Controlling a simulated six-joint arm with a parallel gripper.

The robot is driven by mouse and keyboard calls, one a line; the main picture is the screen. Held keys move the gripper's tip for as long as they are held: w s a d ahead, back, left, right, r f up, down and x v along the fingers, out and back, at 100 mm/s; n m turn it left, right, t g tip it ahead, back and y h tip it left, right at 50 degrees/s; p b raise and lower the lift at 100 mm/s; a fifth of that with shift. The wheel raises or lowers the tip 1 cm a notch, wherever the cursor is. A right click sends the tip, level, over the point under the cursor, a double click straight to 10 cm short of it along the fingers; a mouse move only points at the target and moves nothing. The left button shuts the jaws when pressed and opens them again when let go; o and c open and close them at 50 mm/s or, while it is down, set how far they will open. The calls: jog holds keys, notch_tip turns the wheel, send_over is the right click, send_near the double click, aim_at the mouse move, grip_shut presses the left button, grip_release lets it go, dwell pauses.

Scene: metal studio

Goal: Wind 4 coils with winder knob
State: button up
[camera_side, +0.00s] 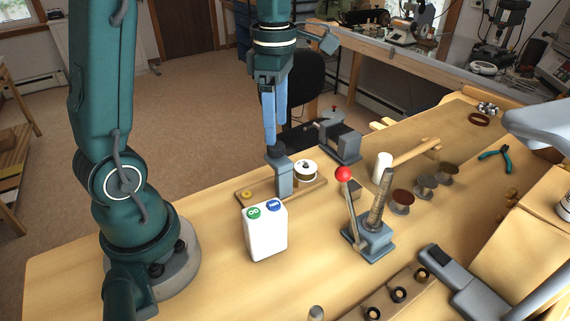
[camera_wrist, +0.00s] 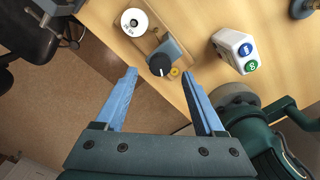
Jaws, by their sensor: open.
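The winder is a blue-grey post (camera_side: 284,178) on a wooden base board (camera_side: 252,184). A dark round knob (camera_side: 273,157) sits at its top; a white pointer line marks it in the wrist view (camera_wrist: 160,64). A white-flanged spool (camera_side: 305,168) stands right of the post, and its white face shows in the wrist view (camera_wrist: 134,21). My gripper (camera_side: 271,143) points down just above the knob in the side view. In the wrist view my gripper (camera_wrist: 160,73) is open, with the knob between the lines of its fingertips. Contact cannot be told.
A white box (camera_side: 266,235) with green and blue round marks stands in front of the winder. A red-ball lever press (camera_side: 368,240) is to the right. A grey vise (camera_side: 340,140) stands behind, and small spools (camera_side: 402,200) lie farther right.

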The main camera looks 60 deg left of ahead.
aim_at(277, 144)
jog(key=shift+f, duration=2)
grip_shut()
